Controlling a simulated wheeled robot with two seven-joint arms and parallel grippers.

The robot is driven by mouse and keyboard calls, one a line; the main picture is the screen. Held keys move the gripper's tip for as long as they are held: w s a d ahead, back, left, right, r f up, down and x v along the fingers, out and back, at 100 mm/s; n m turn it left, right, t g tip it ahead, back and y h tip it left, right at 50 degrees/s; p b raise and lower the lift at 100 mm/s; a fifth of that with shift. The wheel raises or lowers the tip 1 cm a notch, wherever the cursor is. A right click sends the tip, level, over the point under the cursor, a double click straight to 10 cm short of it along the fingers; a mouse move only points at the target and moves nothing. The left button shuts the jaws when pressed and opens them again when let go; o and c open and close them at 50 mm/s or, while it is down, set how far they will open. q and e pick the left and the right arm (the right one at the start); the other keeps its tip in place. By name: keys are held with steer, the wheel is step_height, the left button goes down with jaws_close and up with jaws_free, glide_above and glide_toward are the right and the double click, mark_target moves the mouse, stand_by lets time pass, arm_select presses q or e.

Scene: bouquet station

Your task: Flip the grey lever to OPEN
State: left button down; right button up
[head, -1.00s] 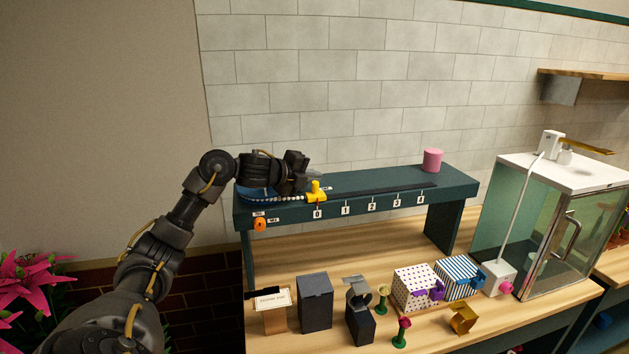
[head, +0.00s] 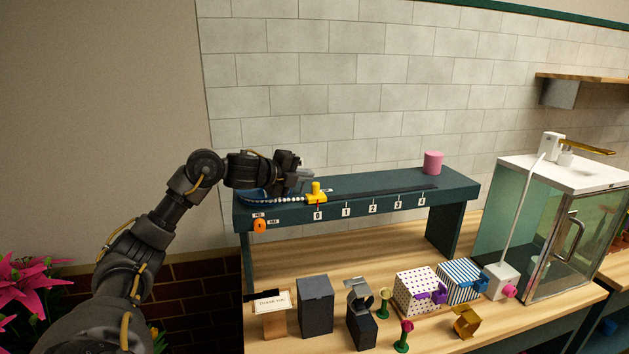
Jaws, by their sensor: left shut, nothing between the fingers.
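My left gripper (head: 306,173) is over the left end of the dark teal raised shelf (head: 385,187). It is shut with nothing in it. A blue curved piece with a pale beaded edge (head: 262,197) lies under my left wrist, partly hidden by it. A yellow slider (head: 316,193) stands just right of and below the fingertips, by the 0 mark. I cannot make out a grey lever or an OPEN label for certain; my gripper and wrist cover part of this shelf end. My right gripper is not in view.
A pink cylinder (head: 433,162) stands at the shelf's right end. Below are a dark box (head: 315,306), a dotted box (head: 415,290) and a striped box (head: 459,279). A glass cabinet (head: 530,240) is at right. The shelf's middle is mostly clear.

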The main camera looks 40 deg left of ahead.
arm_select(q)
steer(key=shift+s+a, duration=0.45)
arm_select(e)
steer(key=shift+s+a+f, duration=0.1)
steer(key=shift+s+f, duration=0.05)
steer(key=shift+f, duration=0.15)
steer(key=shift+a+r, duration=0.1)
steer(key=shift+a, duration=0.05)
arm_select(q)
steer(key=shift+r+p, duration=0.6)
steer(key=shift+r, duration=0.2)
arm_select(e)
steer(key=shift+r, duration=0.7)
arm_select(q)
steer(key=shift+f, duration=0.1)
